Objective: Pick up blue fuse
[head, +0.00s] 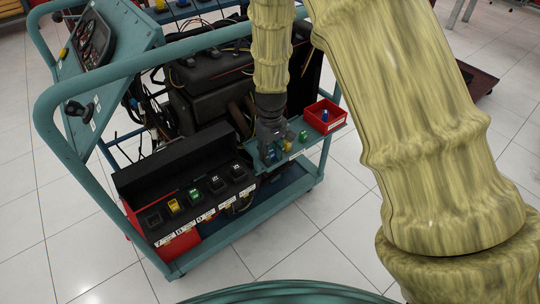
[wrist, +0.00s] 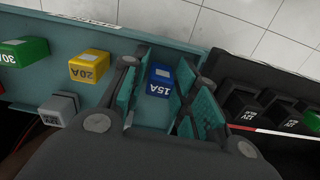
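The blue fuse (wrist: 159,82), marked 15A, stands on a teal shelf (wrist: 150,118) in the wrist view. My gripper (wrist: 158,98) is open, with one finger on each side of the blue fuse; I cannot tell whether either finger touches it. In the head view my gripper (head: 271,135) points down over the shelf at the cart's right end. There the blue fuse (head: 270,153) shows only partly below the fingers.
A yellow 20A fuse (wrist: 89,65), a green 30A fuse (wrist: 24,51) and a grey relay (wrist: 58,108) stand left of my gripper. A red bin (head: 325,115) with a blue piece sits at the shelf's end. A black box (head: 190,195) with several fuses and relays adjoins the shelf.

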